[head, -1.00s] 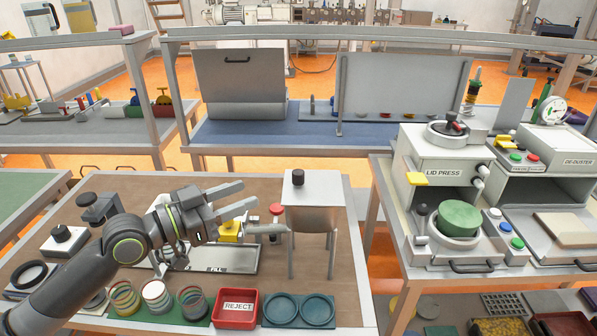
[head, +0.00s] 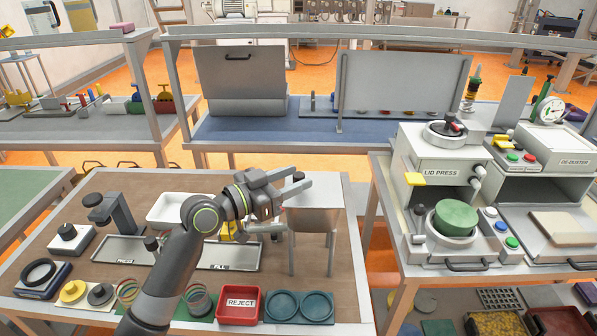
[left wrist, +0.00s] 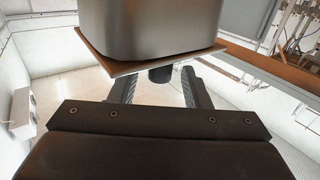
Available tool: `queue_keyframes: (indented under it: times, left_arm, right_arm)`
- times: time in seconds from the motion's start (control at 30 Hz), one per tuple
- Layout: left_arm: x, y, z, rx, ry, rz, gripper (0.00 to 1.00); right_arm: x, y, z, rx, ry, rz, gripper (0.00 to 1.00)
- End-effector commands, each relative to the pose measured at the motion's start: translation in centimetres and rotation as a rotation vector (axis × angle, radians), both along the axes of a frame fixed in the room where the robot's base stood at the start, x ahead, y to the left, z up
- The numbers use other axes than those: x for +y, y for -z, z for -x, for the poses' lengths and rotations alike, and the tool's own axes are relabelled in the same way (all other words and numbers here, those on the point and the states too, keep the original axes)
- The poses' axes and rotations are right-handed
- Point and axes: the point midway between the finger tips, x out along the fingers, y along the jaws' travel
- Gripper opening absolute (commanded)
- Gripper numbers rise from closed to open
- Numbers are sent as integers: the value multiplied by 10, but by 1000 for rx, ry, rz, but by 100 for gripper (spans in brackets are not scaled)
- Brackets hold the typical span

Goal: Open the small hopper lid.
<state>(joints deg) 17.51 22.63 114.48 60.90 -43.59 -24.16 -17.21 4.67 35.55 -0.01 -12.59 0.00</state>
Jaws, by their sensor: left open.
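The small hopper (head: 316,222) stands on thin legs on the brown bench, with a flat grey lid (head: 328,190) on top. The lid lies flat. A dark knob (head: 298,176) stands on the lid. My left gripper (head: 297,181) is open, with its two fingers at the near-left part of the lid, either side of the knob. In the left wrist view, the hopper body (left wrist: 150,25) appears upside down and the knob (left wrist: 160,75) shows between the open fingers; I cannot tell whether they touch it. My right gripper is not in view.
A red REJECT bin (head: 239,305), green round trays (head: 299,306) and wire coils line the bench front. A white tray (head: 178,208) and a yellow part (head: 228,230) lie left of the hopper. The lid press (head: 440,150) stands on the right bench.

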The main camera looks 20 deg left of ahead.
Motion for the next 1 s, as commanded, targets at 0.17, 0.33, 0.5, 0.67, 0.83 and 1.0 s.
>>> queue_keyframes:
  times: [0.17,0.33,0.5,0.67,0.83,1.0]
  left_arm:
    - [-9,-1,-11,0,1,2,43]
    - [-12,0,-14,1,1,-1,43]
    - [-12,0,-14,0,1,0,43]
    - [-11,0,-14,0,1,0,25]
    - [-11,0,-14,0,1,0,3]
    - [-11,0,-14,0,0,0,0]
  right_arm:
    - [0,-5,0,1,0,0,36]
    - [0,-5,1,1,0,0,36]
    - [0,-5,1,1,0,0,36]
    - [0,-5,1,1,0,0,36]
    - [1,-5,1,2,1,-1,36]
    - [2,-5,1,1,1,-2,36]
